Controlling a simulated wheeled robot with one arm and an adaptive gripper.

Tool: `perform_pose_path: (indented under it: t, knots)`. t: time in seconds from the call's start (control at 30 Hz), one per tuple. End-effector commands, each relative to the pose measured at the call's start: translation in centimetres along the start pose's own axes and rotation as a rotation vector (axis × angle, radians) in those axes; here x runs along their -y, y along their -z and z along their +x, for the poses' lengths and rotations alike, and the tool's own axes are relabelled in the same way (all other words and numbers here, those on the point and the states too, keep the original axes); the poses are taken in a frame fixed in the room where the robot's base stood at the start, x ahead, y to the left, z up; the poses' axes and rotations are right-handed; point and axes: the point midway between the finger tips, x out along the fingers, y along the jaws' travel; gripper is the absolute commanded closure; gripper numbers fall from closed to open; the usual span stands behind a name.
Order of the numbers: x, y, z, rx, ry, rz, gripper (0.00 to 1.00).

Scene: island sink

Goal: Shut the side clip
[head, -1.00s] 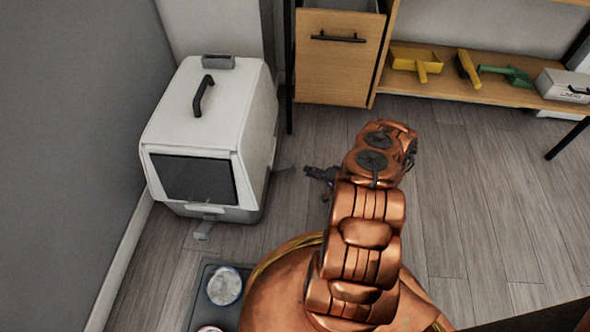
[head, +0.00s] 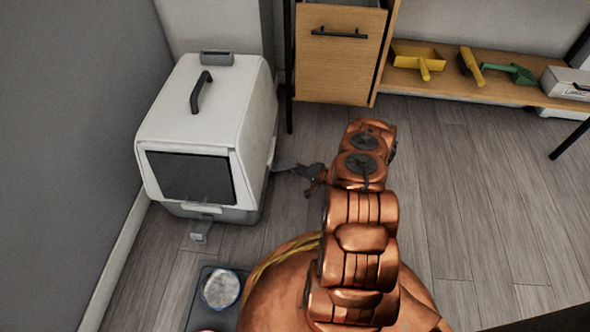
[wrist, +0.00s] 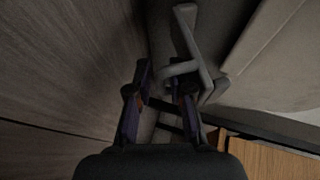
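A white pet box (head: 215,95) with a dark front window stands on the floor at left in the head view. Its grey side clip (head: 284,165) sticks out from the lower right side. My gripper (head: 305,171) is just to the right of the clip, close to its outer end. In the wrist view the clip (wrist: 191,42) reaches down to the fingertips of my gripper (wrist: 164,76). The fingers are apart, with the clip's end at or near the right finger. I cannot tell whether they touch.
A second grey clip (head: 200,231) hangs out at the box's front. A tray with a bowl (head: 222,289) lies in front of the box. A wooden cabinet (head: 338,65) and a shelf (head: 470,87) with yellow and green tools stand behind. The floor at right is clear.

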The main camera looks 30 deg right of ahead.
Motion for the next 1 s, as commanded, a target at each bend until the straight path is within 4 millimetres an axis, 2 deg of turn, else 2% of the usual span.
perform_pose_path:
  t: [0.07, 0.27, 1.0]
  knots:
    - [0.02, 0.01, -0.02, 0.000, 0.000, 0.000, 0.80]
    - [0.01, 0.01, -0.02, 0.000, 0.000, 0.000, 0.99]
    - [0.31, 0.05, 0.31, 0.004, -0.012, -0.006, 1.00]
